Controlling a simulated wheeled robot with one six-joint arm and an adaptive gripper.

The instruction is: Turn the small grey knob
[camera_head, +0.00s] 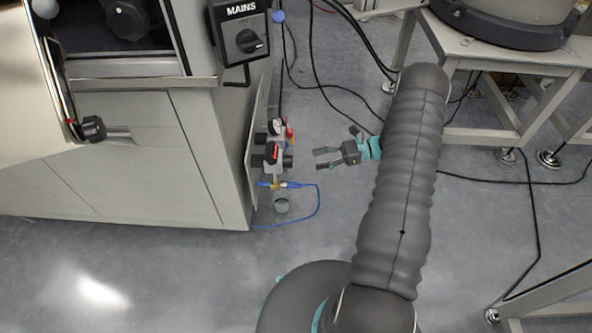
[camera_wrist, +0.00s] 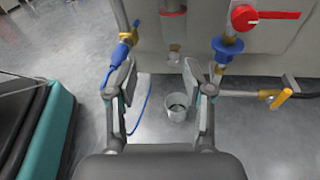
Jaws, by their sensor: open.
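I cannot make out a clearly small grey knob in either view. The valve and regulator assembly (camera_head: 273,156) is mounted on the side of the cabinet, with several dark knobs and red parts too small to tell apart. My gripper (camera_head: 322,158) is open and empty to the right of this assembly, its fingers pointing left at it with a gap between. In the wrist view my open gripper (camera_wrist: 159,72) has blue fittings, a red-handled valve (camera_wrist: 262,16) and a yellow handle (camera_wrist: 283,98) beyond its fingers.
A grey cup (camera_head: 281,203) stands on the floor below the assembly, near a blue hose (camera_head: 318,205). A box marked MAINS (camera_head: 240,32) with a dark rotary switch sits above on the cabinet (camera_head: 160,160). Black cables (camera_head: 330,95) hang and lie behind. A metal bench (camera_head: 490,135) stands at right.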

